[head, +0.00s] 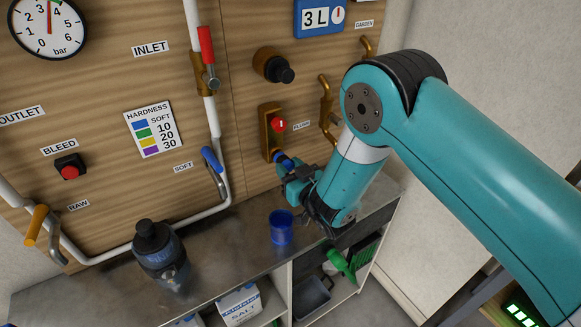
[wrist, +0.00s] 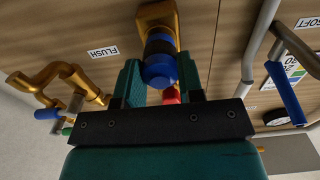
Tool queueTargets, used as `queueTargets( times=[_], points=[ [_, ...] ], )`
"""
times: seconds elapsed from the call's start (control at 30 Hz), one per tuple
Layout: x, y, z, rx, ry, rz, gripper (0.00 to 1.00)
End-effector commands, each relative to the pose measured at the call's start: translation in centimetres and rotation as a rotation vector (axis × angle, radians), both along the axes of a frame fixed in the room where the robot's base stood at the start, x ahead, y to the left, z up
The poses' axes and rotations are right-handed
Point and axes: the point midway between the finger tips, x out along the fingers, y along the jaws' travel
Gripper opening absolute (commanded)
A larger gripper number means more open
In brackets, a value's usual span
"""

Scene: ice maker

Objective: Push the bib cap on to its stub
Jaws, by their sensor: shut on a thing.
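The blue bib cap (wrist: 160,68) sits between the two teal fingers of my gripper (wrist: 161,82) in the wrist view, and the gripper is shut on it. The brass stub (wrist: 156,14) of the flush fitting is directly beyond the cap and roughly in line with it. The cap overlaps the stub's end in this view, so I cannot tell how far it is on. In the head view, my gripper (head: 297,176) is at the lower end of the brass flush fitting (head: 266,128), with the blue cap (head: 284,160) at the fitting's outlet.
A blue cup (head: 281,229) stands on the grey counter (head: 225,226) below my gripper. A dark bottle (head: 160,256) stands further left. A brass garden tap (head: 327,110) is close on the right of the fitting. A blue-handled soft valve (head: 213,162) is on the left.

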Motion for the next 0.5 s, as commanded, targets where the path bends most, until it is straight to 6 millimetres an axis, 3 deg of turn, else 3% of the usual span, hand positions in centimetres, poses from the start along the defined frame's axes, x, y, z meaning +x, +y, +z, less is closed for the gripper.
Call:
queueTargets(
  times=[0.5],
  points=[
    [0.63,0.45,0.23,0.002,-0.003,0.0,0.02]
  ],
)
